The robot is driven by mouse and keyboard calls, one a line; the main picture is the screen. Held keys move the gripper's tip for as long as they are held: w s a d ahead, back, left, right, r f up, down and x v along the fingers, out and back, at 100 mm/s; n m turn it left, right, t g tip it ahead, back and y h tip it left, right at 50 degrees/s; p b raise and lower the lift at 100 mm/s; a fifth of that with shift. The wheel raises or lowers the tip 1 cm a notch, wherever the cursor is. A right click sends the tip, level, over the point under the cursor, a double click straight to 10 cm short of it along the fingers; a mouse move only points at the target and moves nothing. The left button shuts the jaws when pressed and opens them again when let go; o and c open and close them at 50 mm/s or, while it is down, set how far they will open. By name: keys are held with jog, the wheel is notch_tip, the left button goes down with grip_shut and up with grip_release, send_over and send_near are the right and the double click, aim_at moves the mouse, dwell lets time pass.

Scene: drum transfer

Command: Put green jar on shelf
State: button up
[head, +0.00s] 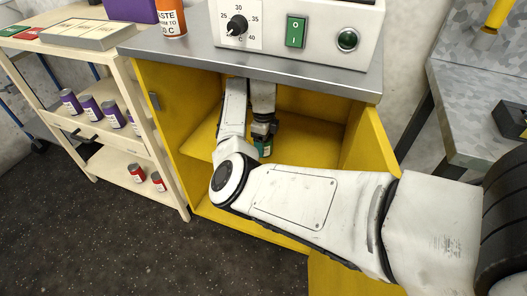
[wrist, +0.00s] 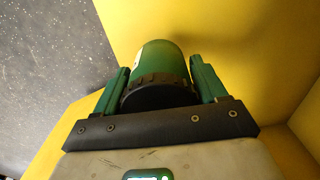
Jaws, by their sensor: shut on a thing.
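The green jar (wrist: 158,60) has a dark lid and sits between the two green fingers of my gripper (wrist: 159,88) in the wrist view, which are shut on it. In the head view the jar (head: 265,147) shows small and partly covered under my gripper (head: 264,138), inside the yellow cabinet (head: 180,130). I cannot tell whether the jar touches the cabinet floor. The cream shelf rack (head: 110,150) stands to the left of the cabinet.
Several purple-labelled jars (head: 88,107) stand on the rack's middle shelf, and two red jars (head: 157,181) on a lower one. A device with a dial (head: 300,30) and an orange bottle (head: 171,18) stand on the grey cabinet top. The yellow cabinet door (head: 370,145) is open at right.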

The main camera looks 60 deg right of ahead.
jog(key=shift+f+b, duration=0.55)
jog(key=shift+f, duration=1.2)
jog(key=shift+f, duration=0.15)
jog(key=o, duration=1.1)
jog(key=shift+r+p, duration=1.05)
jog(key=shift+r, duration=2.85)
